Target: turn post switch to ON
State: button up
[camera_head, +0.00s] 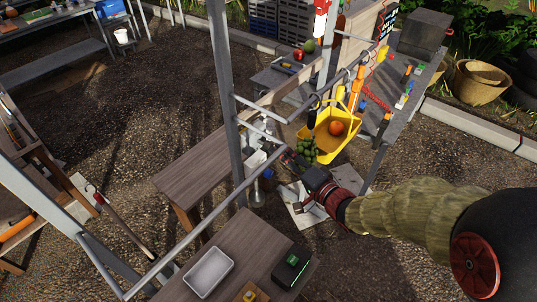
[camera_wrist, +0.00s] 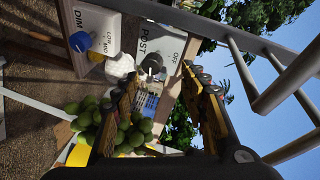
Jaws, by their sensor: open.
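The post switch is in the wrist view: a black knob (camera_wrist: 152,63) on a white panel (camera_wrist: 142,38) lettered POST and OFF. The panel looks turned sideways and some lettering is hidden, so I cannot tell the knob's setting. My gripper (camera_wrist: 163,82) is open, its two fingers on either side of the knob's line of sight; I cannot tell whether they touch it. In the head view my gripper (camera_head: 291,160) is beside the metal frame and green fruit. The switch is not clear in that view.
A DIM panel with a blue knob (camera_wrist: 80,42) is beside the post panel. Green fruit (camera_wrist: 132,135) crowds the left finger. In the head view a yellow basket (camera_head: 324,147) with an orange (camera_head: 336,128) hangs close above my gripper. Metal rails (camera_head: 222,90) stand to the left.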

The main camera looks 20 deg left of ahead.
aim_at(269, 147)
jog(key=shift+w+a+f+n+g+h+b, duration=0.15)
jog(key=shift+w+a+f+n+b, duration=0.6)
jog(key=shift+n, duration=3.45)
jog(key=shift+w+a+f+n+g+h+b, duration=0.2)
jog(key=shift+w+a+n, duration=1)
jog(key=shift+n, duration=3)
jog(key=shift+w+a+f+n+t+h+b, duration=0.1)
jog(key=shift+w+a+f+n+b, duration=0.55)
jog(key=shift+n, duration=3.55)
jog(key=shift+w+a+r, duration=0.1)
jog(key=shift+a+r, duration=0.25)
jog(key=shift+a, duration=0.2)
jog(key=shift+c, duration=0.2)
grip_shut()
